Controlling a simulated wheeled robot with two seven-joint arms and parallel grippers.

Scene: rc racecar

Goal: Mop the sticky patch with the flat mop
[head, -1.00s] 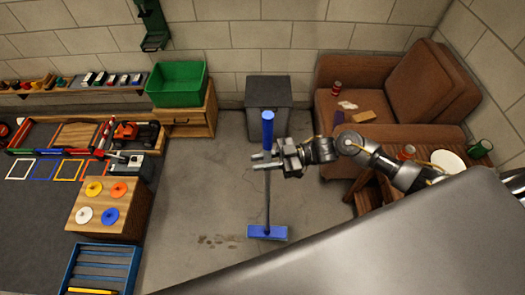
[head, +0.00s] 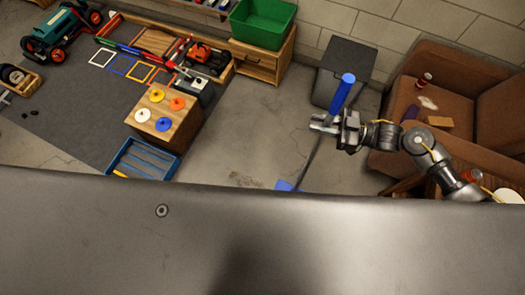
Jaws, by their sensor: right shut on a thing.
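The flat mop has a blue grip (head: 342,94), a thin dark shaft and a blue flat head (head: 286,186). My right gripper (head: 325,124) is shut on the mop just below the blue grip. The mop leans, with its top to the right and its head low to the left, at the floor. The lower edge of the head is hidden behind my own grey body. The sticky patch (head: 243,180) shows as brownish marks on the concrete, left of the mop head and apart from it. My left gripper is not in view.
A wooden block table with coloured discs (head: 168,114) and a blue slatted crate (head: 140,158) stand left of the patch. A dark grey bin (head: 340,70) stands behind the mop. A brown armchair (head: 450,85) is at right. Concrete floor between them is clear.

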